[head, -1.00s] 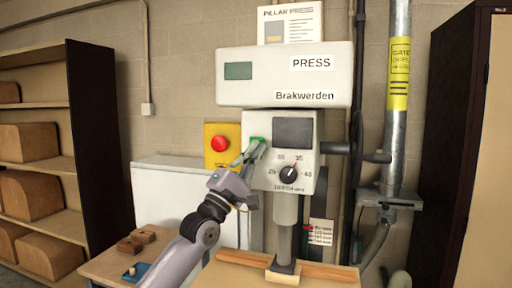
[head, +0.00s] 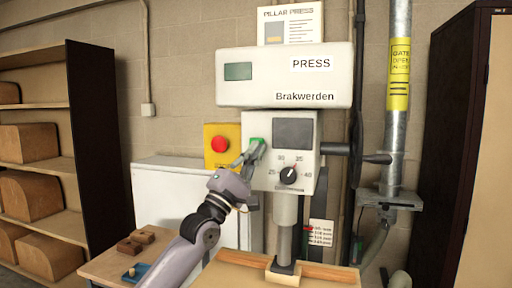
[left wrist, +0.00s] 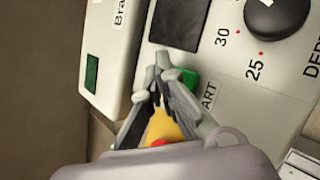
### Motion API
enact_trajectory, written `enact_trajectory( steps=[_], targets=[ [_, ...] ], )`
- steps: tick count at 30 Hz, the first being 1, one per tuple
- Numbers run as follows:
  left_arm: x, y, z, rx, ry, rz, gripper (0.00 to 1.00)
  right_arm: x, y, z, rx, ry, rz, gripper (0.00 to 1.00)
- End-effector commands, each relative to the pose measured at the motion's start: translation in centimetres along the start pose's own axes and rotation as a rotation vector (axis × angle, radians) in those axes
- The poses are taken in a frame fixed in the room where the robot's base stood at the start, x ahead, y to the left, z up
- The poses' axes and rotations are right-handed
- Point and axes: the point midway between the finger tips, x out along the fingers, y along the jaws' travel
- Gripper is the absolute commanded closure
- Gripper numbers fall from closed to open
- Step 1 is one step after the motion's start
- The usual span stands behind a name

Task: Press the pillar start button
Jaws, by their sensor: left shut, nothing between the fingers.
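The green start button (head: 257,143) is on the upper left of the press's grey control panel (head: 306,180), beside a dark screen. My left gripper (head: 250,153) is shut and empty, with its fingertips at the button and partly covering it. In the left wrist view the shut fingertips (left wrist: 160,68) lie close beside the green button (left wrist: 187,79), near the panel lettering ending in "ART". I cannot tell whether the fingertips touch the button or whether it is pushed in. My right gripper is not in view.
A red emergency button (head: 219,144) on a yellow box sits just left of the panel. A dial (head: 288,175) is at its lower right. The press head (head: 284,75) overhangs above. A wooden board (head: 240,274) lies below, and a side table with wooden blocks (head: 136,242) stands lower left.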

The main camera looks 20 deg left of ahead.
Motion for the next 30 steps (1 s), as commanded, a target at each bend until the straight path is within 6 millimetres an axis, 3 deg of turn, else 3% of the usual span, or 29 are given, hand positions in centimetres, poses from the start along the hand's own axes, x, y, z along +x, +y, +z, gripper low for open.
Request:
enact_trajectory(
  steps=[30],
  targets=[
    [0.87,-0.64,-0.61,0.000,0.000,0.000,1.00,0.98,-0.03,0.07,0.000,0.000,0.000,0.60]
  ],
)
